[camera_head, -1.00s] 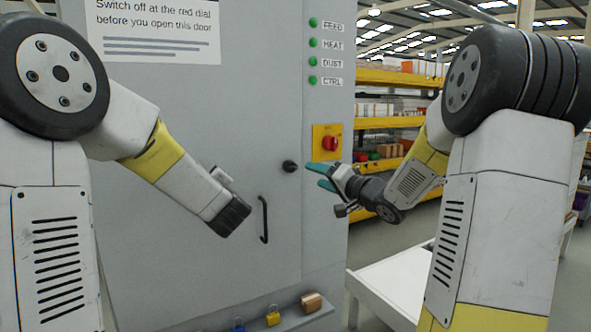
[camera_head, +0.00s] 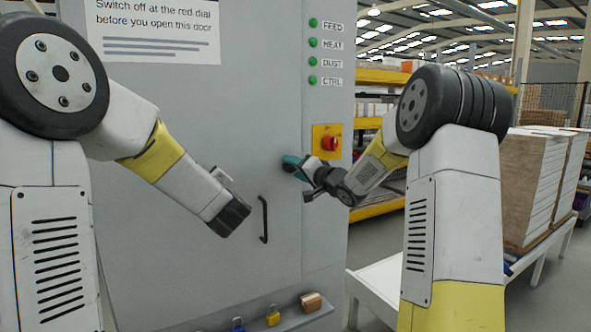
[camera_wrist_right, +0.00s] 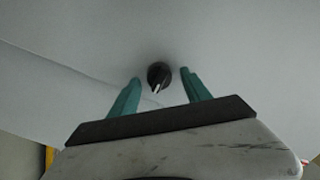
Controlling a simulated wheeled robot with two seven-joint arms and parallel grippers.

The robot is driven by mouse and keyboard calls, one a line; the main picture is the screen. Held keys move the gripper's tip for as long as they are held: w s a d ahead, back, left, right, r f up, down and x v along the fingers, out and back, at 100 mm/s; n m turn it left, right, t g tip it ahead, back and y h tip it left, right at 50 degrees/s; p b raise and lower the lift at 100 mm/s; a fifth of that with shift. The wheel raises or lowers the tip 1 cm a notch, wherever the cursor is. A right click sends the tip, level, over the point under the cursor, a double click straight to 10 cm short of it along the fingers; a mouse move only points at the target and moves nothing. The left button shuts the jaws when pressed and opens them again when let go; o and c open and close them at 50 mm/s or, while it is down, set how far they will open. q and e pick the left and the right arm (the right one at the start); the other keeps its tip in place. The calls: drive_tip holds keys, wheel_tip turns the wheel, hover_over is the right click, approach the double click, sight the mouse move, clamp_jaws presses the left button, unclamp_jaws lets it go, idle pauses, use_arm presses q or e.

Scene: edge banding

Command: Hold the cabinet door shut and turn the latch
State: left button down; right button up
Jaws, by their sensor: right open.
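The cabinet door (camera_head: 180,130) is a flat grey panel that looks shut, with a black bar handle (camera_head: 264,219). The latch is a round black knob (camera_wrist_right: 159,74) with a white pointer mark, seen in the right wrist view. In the head view my right gripper (camera_head: 289,162) covers it. My right gripper is open, its teal fingers on either side of the knob in the right wrist view (camera_wrist_right: 159,78), with gaps showing on both sides. My left arm ends close in front of the door, left of the handle. Its fingers are hidden, and contact with the door cannot be judged.
A red dial on a yellow plate (camera_head: 328,142) sits just right of the latch. Green lamps (camera_head: 313,52) are above. A ledge (camera_head: 290,318) below carries padlocks and a small brown block. A white table (camera_head: 380,282) stands to the right.

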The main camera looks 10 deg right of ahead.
clamp_jaws()
drive_tip(key=n, duration=0.4)
drive_tip(key=shift+r+n, duration=0.1)
drive_tip(key=shift+n, duration=0.2)
drive_tip(key=n, duration=0.4)
drive_tip(key=shift+s+a+h, duration=0.1)
drive_tip(key=shift+a+h, duration=0.05)
drive_tip(key=shift+h, duration=0.15)
drive_tip(key=n, duration=0.4)
drive_tip(key=shift+a+r+h, duration=0.1)
drive_tip(key=shift+h, duration=0.2)
drive_tip(key=shift+n+h, duration=0.3)
drive_tip(key=shift+n, duration=1.8)
